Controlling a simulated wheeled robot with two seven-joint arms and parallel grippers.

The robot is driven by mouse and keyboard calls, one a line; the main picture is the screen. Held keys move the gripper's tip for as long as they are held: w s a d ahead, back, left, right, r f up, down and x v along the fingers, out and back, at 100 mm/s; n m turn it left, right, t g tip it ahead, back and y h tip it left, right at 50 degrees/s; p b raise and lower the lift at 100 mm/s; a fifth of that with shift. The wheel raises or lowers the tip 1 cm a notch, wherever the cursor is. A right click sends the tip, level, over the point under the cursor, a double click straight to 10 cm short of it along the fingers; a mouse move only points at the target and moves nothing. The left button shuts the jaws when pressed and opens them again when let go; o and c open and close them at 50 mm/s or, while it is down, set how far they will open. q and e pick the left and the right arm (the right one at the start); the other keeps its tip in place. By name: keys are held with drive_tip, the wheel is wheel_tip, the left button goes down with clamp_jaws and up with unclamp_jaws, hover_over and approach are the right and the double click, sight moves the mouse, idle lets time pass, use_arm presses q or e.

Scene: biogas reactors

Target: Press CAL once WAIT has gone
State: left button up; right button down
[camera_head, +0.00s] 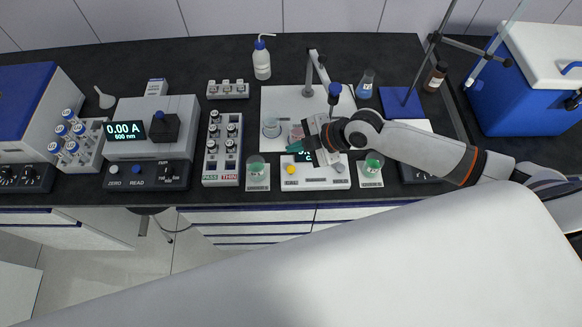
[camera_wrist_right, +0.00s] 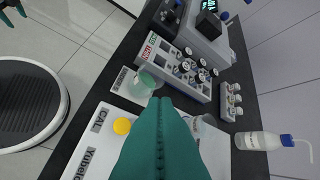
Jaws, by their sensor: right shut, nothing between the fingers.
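The white meter (camera_head: 315,184) lies on the bench with its yellow button (camera_head: 291,170) at left and a grey button (camera_head: 340,167) at right. In the right wrist view the yellow button (camera_wrist_right: 122,126) sits beside the printed word CAL (camera_wrist_right: 99,120). The meter's dark display (camera_head: 303,157) is lit but mostly hidden by my right gripper (camera_head: 304,138); I cannot read whether WAIT shows. My right gripper's teal fingers (camera_wrist_right: 160,105) are shut and empty, above the meter and apart from the yellow button. Teal fingertips, apparently my left gripper's (camera_wrist_right: 12,12), show at the corner.
A beaker with green liquid (camera_head: 257,168) stands left of the meter, and another green one (camera_head: 373,163) stands right. The PASS/THIN rack (camera_head: 221,179) with vials is further left. Behind are a white plate (camera_head: 275,98), a stand and a wash bottle (camera_head: 262,62).

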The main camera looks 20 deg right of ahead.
sight(290, 169)
wheel_tip(290, 169, down, 8)
drive_tip(key=b, duration=0.6)
drive_tip(key=shift+f, duration=0.15)
drive_tip(key=shift+f, duration=0.1)
idle(1.5)
drive_tip(key=shift+f+b, duration=0.3)
drive_tip(key=shift+b, duration=0.25)
drive_tip(key=shift+f+b, duration=0.8)
drive_tip(key=shift+f, duration=0.15)
idle(0.6)
idle(0.3)
drive_tip(key=shift+r+p, duration=1)
drive_tip(key=shift+r, duration=0.35)
wheel_tip(290, 169, up, 5)
drive_tip(key=p, duration=0.4)
